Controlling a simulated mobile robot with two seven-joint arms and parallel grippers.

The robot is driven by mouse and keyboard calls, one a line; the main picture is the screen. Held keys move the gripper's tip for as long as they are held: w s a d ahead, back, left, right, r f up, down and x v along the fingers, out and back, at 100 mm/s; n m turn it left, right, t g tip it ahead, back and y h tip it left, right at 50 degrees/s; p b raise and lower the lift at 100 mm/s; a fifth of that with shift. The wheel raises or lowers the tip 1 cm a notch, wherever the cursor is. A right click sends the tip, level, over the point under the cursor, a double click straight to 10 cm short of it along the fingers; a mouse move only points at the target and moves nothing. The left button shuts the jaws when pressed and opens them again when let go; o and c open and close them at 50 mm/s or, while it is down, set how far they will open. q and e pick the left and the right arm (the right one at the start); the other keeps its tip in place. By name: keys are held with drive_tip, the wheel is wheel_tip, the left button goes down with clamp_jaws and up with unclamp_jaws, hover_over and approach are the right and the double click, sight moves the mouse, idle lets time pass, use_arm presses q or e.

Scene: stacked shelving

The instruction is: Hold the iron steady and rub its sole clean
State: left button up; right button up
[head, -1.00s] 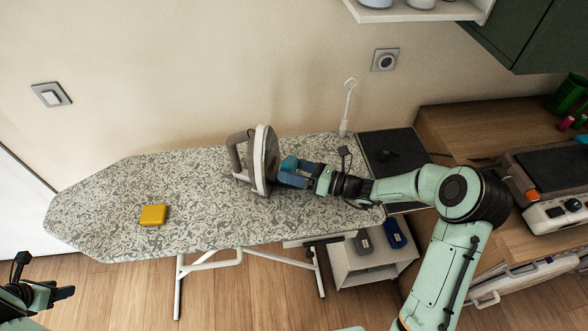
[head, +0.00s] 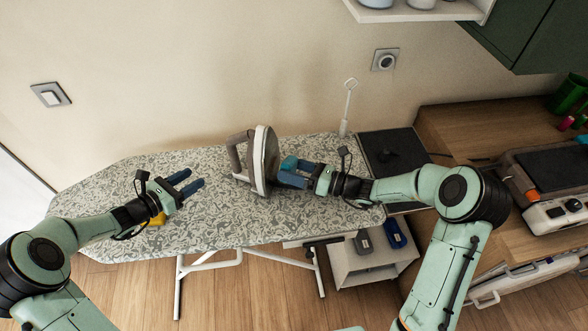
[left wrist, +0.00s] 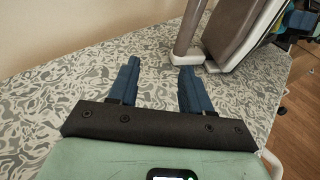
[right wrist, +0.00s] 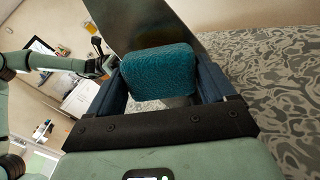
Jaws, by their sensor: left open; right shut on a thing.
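The iron (head: 264,160) stands upright on its heel on the ironing board, its sole facing right and its handle (head: 236,154) facing left. The handle also shows in the left wrist view (left wrist: 191,28). My right gripper (head: 287,172) is shut on a teal scrubbing pad (right wrist: 158,72), right of the iron and close in front of its metal sole (right wrist: 150,25). I cannot tell whether the pad touches the sole. My left gripper (head: 192,181) is open and empty above the board, left of the iron, its fingers pointing toward the handle.
The patterned ironing board (head: 110,185) is mostly clear. A yellow block (head: 158,219) lies on it, partly hidden under my left arm. A dark plate (head: 392,150) is at the board's right end, a white wand (head: 348,105) stands behind, and a wooden counter (head: 460,125) is at right.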

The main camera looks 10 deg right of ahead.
use_arm(q)
drive_tip(key=h, duration=0.2)
approach(234, 158)
drive_tip(key=shift+w+d+f+m, duration=0.2)
drive_tip(key=shift+w+f+m, duration=0.2)
drive_tip(key=shift+w+f, duration=0.45)
drive_tip(key=shift+x, duration=4.75)
drive_tip(key=shift+f, duration=0.1)
drive_tip(key=c, duration=0.7)
